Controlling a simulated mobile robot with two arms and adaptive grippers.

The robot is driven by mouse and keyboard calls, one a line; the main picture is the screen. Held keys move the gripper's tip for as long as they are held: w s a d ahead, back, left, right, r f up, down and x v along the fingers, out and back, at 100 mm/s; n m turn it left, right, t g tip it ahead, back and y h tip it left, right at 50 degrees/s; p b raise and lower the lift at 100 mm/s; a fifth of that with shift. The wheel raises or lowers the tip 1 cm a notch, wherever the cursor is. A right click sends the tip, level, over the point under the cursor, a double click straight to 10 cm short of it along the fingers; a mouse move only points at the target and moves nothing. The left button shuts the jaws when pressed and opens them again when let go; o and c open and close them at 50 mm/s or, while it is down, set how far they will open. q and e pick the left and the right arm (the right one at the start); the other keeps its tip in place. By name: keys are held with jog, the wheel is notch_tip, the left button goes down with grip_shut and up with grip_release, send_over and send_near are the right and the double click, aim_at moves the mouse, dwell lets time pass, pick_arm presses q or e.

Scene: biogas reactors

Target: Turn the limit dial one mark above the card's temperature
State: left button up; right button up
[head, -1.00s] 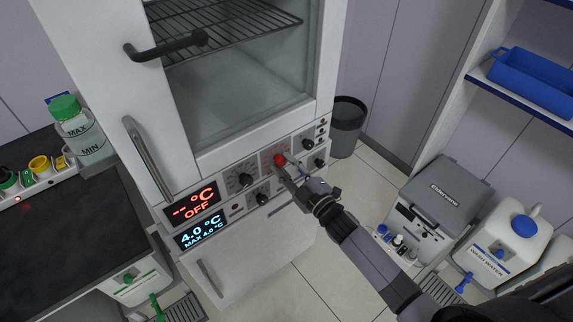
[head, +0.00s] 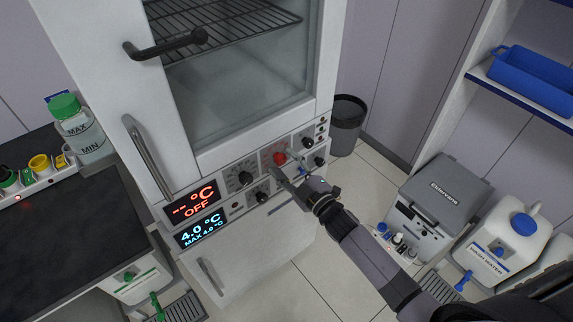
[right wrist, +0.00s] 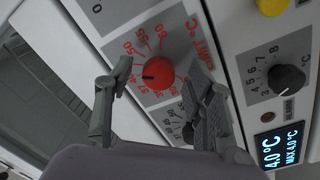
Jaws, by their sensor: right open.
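The red limit dial (head: 280,158) is on the control panel of the white cabinet. In the right wrist view the red dial (right wrist: 159,72) sits on a grey plate with red numbers around it and "LIMIT °C". Its dark pointer mark points left in that view, toward the numbers around 40; the exact mark is hard to read. My right gripper (head: 289,169) is open in front of the panel. In its wrist view the right gripper's fingers (right wrist: 163,88) stand apart on either side of the red dial, with nothing held. The card and my left gripper are not in view.
A black dial (right wrist: 287,78) and a yellow button (right wrist: 272,6) are close by. The displays show "-- °C OFF" (head: 193,204) and 4.0 °C (head: 200,232). A door handle (head: 147,158) juts out at left. A dark bin (head: 347,125) stands right of the cabinet.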

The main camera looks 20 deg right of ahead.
jog(key=v, duration=1.2)
dwell(0.3)
jog(key=s+d+f+m+g+h, duration=0.1)
jog(key=s+f+m+g+h, duration=0.15)
jog(key=f, duration=0.65)
jog(key=s+d+f+m+g+h, duration=0.15)
jog(key=s+f, duration=0.25)
jog(key=f, duration=0.6)
jog(key=s+d+f+m+g+h, duration=0.1)
jog(key=s+f+m+g, duration=0.15)
jog(key=f, duration=0.65)
jog(key=s+f+m+g, duration=0.1)
jog(key=s+f+g, duration=0.2)
jog(key=s+f, duration=0.3)
jog(key=s+a+f+m+g, duration=0.1)
jog(key=s+f, duration=0.5)
jog(key=s, duration=0.8)
jog(key=s+f+m+g+h, duration=0.1)
jog(key=s+f+m+g, duration=0.1)
jog(key=s+f+g, duration=0.4)
jog(key=s, duration=0.4)
jog(key=shift+a+f, duration=0.15)
jog(key=shift+f, duration=0.2)
